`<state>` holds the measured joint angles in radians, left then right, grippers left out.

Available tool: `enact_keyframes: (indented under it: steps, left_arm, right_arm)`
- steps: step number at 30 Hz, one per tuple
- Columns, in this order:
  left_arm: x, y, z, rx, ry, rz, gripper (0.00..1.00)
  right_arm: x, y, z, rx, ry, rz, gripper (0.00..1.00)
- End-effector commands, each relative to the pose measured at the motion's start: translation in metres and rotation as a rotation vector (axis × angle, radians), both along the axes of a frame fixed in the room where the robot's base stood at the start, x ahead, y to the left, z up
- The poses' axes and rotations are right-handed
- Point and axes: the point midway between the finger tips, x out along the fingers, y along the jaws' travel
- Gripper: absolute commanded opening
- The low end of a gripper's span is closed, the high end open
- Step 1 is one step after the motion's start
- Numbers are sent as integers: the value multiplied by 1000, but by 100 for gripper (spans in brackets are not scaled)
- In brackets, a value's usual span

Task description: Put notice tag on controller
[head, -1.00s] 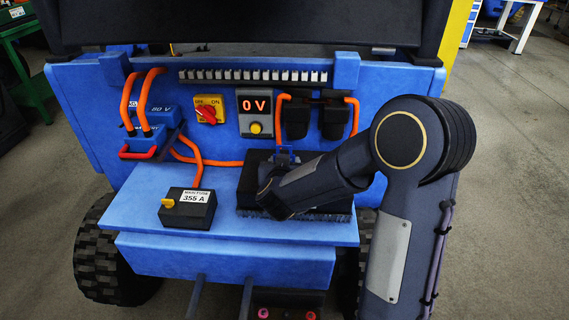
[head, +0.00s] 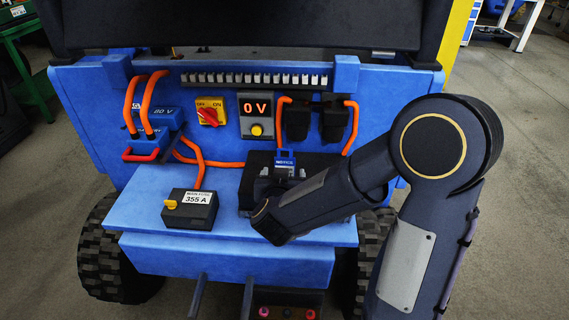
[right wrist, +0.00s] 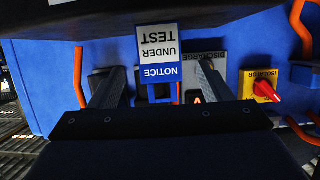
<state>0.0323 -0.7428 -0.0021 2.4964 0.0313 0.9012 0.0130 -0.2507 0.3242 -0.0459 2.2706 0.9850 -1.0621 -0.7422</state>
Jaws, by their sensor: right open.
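The notice tag (head: 285,159), blue with a white part, stands upright at the black controller box (head: 318,162) on the blue shelf. In the right wrist view the tag (right wrist: 160,52) appears upside down and reads "NOTICE UNDER TEST". My right gripper (head: 277,177) is on the near side of the tag, partly hidden by its own wrist. In the right wrist view my right gripper (right wrist: 160,75) is open, with one finger on each side of the tag and gaps between. The tag's lower end is hard to make out. My left gripper is out of view.
A main fuse box (head: 190,209) sits on the shelf to the left. Behind are a red isolator switch (head: 210,112), a 0 V display (head: 255,107) and orange cables (head: 197,164). A dark raised cover (head: 240,25) overhangs the top. The shelf between fuse box and controller is clear.

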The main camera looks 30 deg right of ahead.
Motion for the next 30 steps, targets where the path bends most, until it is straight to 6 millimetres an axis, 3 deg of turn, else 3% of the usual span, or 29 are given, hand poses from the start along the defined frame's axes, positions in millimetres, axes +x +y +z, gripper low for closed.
enact_keyframes:
  steps: [6, 11, 16, 19, 24, 30]
  left_arm:
    - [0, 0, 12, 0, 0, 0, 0]
    - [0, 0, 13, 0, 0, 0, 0]
    - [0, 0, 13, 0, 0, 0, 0]
    - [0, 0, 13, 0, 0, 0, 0]
    - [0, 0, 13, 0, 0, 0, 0]
    - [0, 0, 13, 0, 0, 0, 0]
  right_arm:
    - [-29, 18, 14, 0, 0, 2, 72]
    - [-35, 24, 18, 23, -8, 17, 72]
    - [-31, 41, 37, 221, -59, 181, 72]
    - [-41, 61, 56, 377, -65, 353, 72]
    - [-95, 87, 71, 538, 62, 609, 72]
    - [-185, 82, 50, 581, 360, 694, 72]
